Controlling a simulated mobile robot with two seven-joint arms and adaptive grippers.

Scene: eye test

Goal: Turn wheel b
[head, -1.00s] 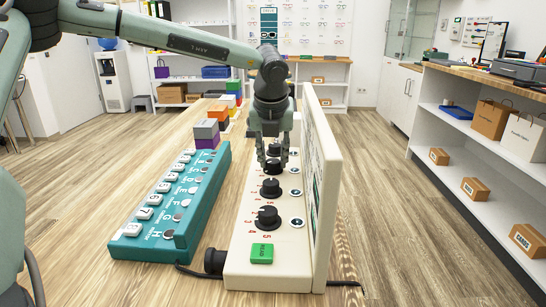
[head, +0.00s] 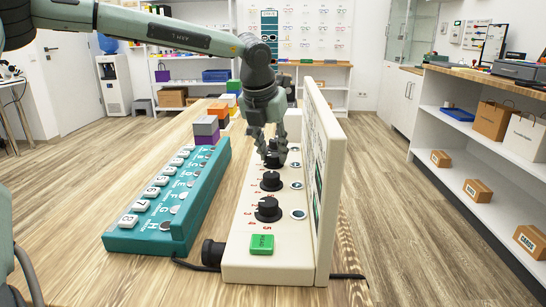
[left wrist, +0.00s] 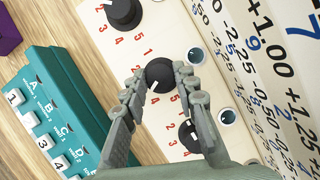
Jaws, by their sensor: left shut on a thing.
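The cream panel (head: 240,232) carries a row of black wheels with red numbers beside them. My left gripper (head: 271,155) is closed around one wheel (left wrist: 160,74) beyond the two nearest ones, its fingers on opposite sides. This wheel's white pointer mark faces down-left in the left wrist view. The nearest wheel (head: 267,209) and the one behind it (head: 271,181) stand free. Another free wheel (left wrist: 123,12) shows at the top of the left wrist view; in the head view my gripper hides that area. I cannot read letters naming the wheels. My right gripper is out of view.
An upright cream board (head: 325,200) runs along the panel's right side, close to my gripper. A teal key box (head: 180,228) lies to the left. A green button (head: 262,244) is at the panel's near end. Stacked blocks (head: 206,131) stand farther back.

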